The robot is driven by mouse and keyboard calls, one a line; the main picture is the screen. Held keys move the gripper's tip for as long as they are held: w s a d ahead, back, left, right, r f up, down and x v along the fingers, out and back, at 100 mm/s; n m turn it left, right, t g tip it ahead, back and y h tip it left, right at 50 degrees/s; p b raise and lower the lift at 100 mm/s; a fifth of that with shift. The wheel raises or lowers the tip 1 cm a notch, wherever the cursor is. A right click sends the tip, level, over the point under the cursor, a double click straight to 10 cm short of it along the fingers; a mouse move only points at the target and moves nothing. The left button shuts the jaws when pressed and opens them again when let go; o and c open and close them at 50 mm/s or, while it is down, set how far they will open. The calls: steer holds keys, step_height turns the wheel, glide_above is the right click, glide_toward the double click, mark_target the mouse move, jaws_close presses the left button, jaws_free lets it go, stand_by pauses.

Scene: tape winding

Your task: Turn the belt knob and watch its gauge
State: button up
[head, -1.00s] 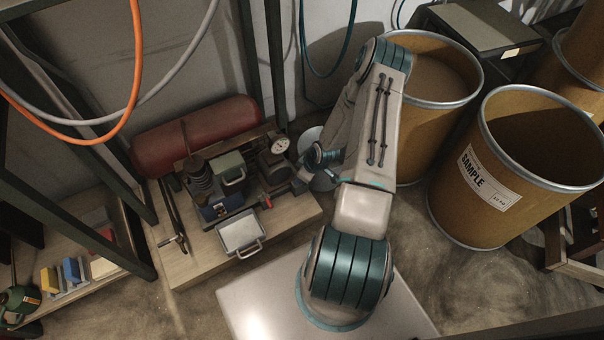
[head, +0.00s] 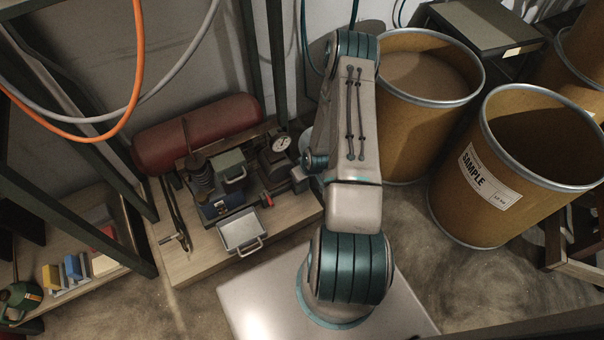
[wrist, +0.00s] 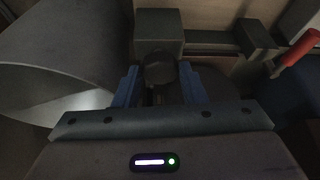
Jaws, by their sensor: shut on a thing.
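The gauge (head: 281,143) is a small round dial with a white face and a dark needle, standing at the back right of the machine in the head view. Its marks are too small to read. A dark round knob (wrist: 159,68) shows in the wrist view, in front of a grey block. My gripper (wrist: 160,84) has its two blue fingers closed on the sides of this knob. In the head view my arm covers the gripper and the knob, at the right side of the machine.
The machine sits on a wooden board (head: 190,268) with an open metal tray (head: 240,233) in front. A red tank (head: 197,131) lies behind it. A red handle (wrist: 300,48) is right of my fingers. Brown drums (head: 455,205) stand to the right. Hoses hang at upper left.

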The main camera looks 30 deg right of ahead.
steer(key=shift+w, duration=0.1)
steer(key=o, duration=1)
steer(key=p+v, duration=0.4)
steer(key=v, duration=1)
steer(key=shift+d+f+p, duration=0.1)
steer(key=shift+p, duration=0.3)
